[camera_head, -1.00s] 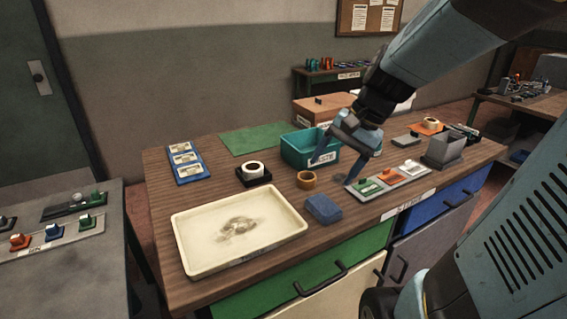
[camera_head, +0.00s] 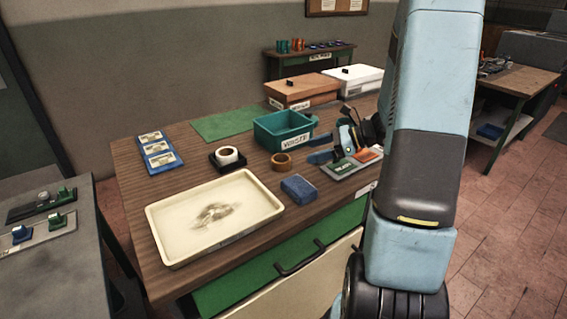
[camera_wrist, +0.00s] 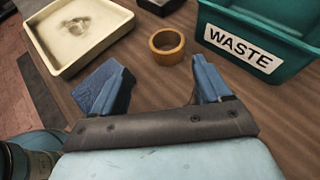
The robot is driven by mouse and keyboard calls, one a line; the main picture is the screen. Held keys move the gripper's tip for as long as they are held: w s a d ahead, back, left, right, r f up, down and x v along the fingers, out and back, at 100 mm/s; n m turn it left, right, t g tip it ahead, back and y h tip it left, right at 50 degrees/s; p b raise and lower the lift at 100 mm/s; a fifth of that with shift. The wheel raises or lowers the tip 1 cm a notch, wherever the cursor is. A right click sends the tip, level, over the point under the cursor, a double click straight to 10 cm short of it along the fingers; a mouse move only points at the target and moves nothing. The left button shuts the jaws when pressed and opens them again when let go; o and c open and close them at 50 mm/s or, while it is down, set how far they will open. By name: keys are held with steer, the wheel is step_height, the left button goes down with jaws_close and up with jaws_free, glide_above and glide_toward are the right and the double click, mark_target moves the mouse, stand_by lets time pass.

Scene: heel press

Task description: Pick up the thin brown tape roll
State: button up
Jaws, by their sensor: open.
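The thin brown tape roll (camera_head: 282,161) lies on the wooden bench, between the teal waste bin (camera_head: 283,130) and the blue block (camera_head: 299,188). In the wrist view the brown roll (camera_wrist: 167,46) lies flat beyond my fingertips, its hole facing up. My gripper (camera_head: 330,152) is low over the bench to the right of the roll, partly hidden behind my arm. In the wrist view my gripper (camera_wrist: 161,76) has its two blue fingers spread apart with nothing between them, the roll ahead of the gap. I see no contact with the roll.
A cream tray (camera_head: 160,257) stands at the front left. A white tape roll (camera_head: 227,155) sits in a black holder behind it. The waste bin stands close behind the brown roll. A board with coloured pieces (camera_head: 340,174) lies near my gripper. Bare wood surrounds the roll.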

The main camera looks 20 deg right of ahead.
mark_target(278, 160)
steer(key=shift+w+d+f+m, duration=0.35)
steer(key=shift+d+f+m, duration=0.1)
steer(key=shift+f+m, duration=0.1)
steer(key=shift+w+a+f+t, duration=0.2)
steer(key=shift+a+t, duration=0.1)
steer(key=x, duration=1.2)
steer(key=shift+a, duration=0.45)
steer(key=c, duration=0.7)
